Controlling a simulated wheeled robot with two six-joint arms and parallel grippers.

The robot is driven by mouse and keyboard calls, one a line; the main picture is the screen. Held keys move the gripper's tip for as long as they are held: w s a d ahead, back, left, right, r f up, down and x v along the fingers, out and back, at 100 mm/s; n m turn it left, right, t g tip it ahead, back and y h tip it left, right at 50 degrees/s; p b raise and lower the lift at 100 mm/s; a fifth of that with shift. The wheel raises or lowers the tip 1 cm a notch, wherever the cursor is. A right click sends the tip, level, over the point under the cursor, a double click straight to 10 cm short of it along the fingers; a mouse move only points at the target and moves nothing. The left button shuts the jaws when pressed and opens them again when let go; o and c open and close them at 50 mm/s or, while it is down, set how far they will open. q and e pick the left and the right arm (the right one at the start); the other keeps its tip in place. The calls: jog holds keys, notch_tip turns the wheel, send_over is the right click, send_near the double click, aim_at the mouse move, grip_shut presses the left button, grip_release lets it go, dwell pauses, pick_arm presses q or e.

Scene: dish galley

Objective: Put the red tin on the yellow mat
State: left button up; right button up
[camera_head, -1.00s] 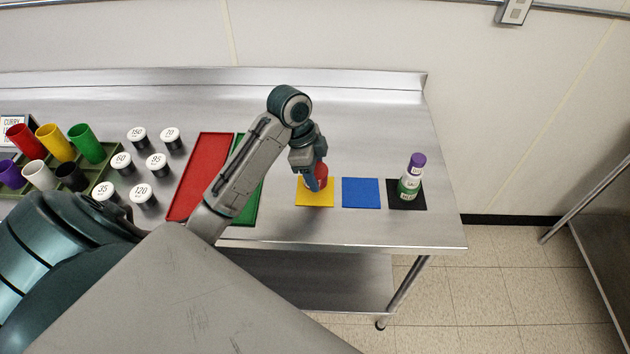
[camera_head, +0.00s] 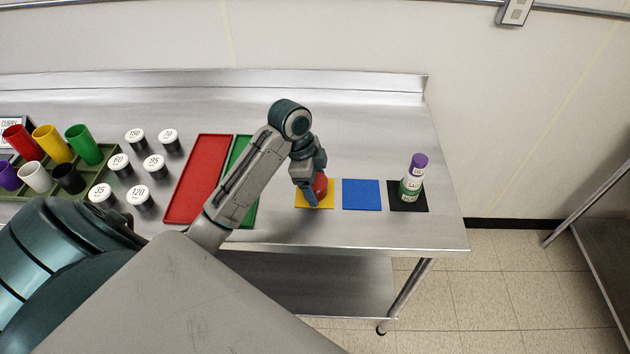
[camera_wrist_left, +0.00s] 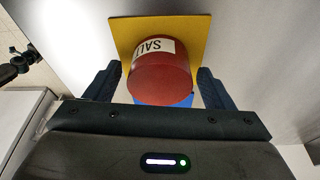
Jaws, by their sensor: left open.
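The red tin (camera_head: 320,185) stands on the yellow mat (camera_head: 328,205), partly hidden by my left gripper in the head view. In the left wrist view the red tin (camera_wrist_left: 158,78), with a white "SALT" label, shows against the yellow mat (camera_wrist_left: 190,28). My left gripper (camera_head: 312,194) is low over the mat. In the wrist view its fingers (camera_wrist_left: 160,88) stand on both sides of the tin with a gap at each side, open. My right gripper is not in view.
A blue mat (camera_head: 361,194) and a black mat (camera_head: 421,204) lie to the right; a bottle with a purple cap (camera_head: 412,180) stands on the black one. Red (camera_head: 196,180) and green (camera_head: 248,214) trays, several white-lidded jars and a rack of coloured cups are to the left.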

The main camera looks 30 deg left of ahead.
pick_arm(q)
jog(key=v, duration=0.3)
jog(key=w+p+v, duration=0.1)
jog(key=p+v, duration=0.5)
jog(key=v, duration=0.3)
jog(key=shift+s+r, duration=0.15)
jog(key=shift+s, duration=0.4)
